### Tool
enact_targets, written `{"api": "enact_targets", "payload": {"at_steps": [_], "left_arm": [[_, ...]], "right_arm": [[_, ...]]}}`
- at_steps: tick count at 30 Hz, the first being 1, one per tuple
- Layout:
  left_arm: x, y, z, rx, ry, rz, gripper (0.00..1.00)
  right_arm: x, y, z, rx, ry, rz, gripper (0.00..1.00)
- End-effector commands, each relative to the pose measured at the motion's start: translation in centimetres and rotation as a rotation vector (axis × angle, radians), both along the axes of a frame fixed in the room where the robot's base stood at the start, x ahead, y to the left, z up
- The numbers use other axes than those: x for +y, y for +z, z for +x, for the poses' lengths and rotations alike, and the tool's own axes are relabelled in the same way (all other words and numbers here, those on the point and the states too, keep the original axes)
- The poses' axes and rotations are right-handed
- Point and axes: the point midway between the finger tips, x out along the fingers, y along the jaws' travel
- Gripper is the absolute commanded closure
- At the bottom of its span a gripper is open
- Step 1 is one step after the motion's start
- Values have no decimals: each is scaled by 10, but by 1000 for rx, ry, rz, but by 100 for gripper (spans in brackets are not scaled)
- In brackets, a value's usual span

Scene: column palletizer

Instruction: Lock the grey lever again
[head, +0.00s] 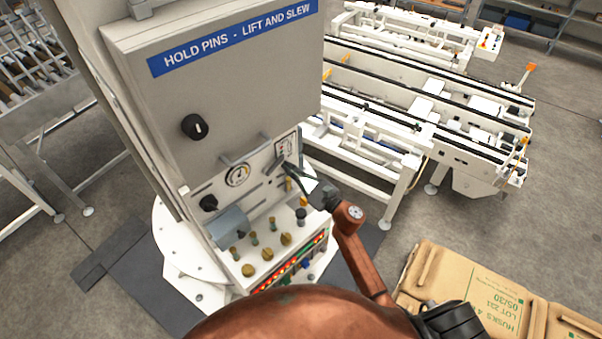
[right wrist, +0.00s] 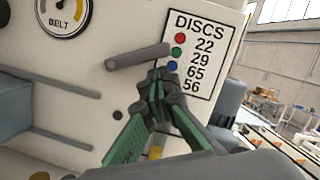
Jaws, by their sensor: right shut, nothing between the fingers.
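The control cabinet (head: 215,85) carries a sign reading HOLD PINS - LIFT AND SLEW. A short grey bar that looks like the lever (right wrist: 135,57) sticks out from the panel beside the DISCS card (right wrist: 203,25). In the head view this spot is small and partly covered by my gripper. My right gripper (head: 291,171) is at the panel's right side; its fingers are shut and empty. In the right wrist view its fingertips (right wrist: 158,82) are just below the bar's right end; I cannot tell whether they touch it.
The panel also has a gauge (head: 238,174), black knobs (head: 195,127), a grey box (head: 229,222) and several brass knobs (head: 267,254) below. White conveyors (head: 400,130) stand behind on the right. Cardboard-coloured sacks (head: 470,290) lie at lower right.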

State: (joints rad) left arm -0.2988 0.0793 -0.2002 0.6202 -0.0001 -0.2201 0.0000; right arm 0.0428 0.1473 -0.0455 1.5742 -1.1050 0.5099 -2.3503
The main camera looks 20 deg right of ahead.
Motion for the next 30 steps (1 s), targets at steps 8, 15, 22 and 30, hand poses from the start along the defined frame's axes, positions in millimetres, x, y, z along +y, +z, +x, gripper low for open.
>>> {"api": "enact_targets", "payload": {"at_steps": [8, 15, 22, 30], "left_arm": [[0, 9, -1, 1, 0, 0, 100], [0, 8, -1, 1, 0, 0, 100], [0, 4, -1, 1, 0, 0, 100], [0, -3, -1, 2, 0, 0, 100]], "right_arm": [[5, 10, -3, 1, -1, 1, 100], [5, 9, -3, 0, -1, 0, 100], [4, 10, -3, -10, -1, -22, 100], [5, 14, -3, -33, -1, -71, 100]]}}
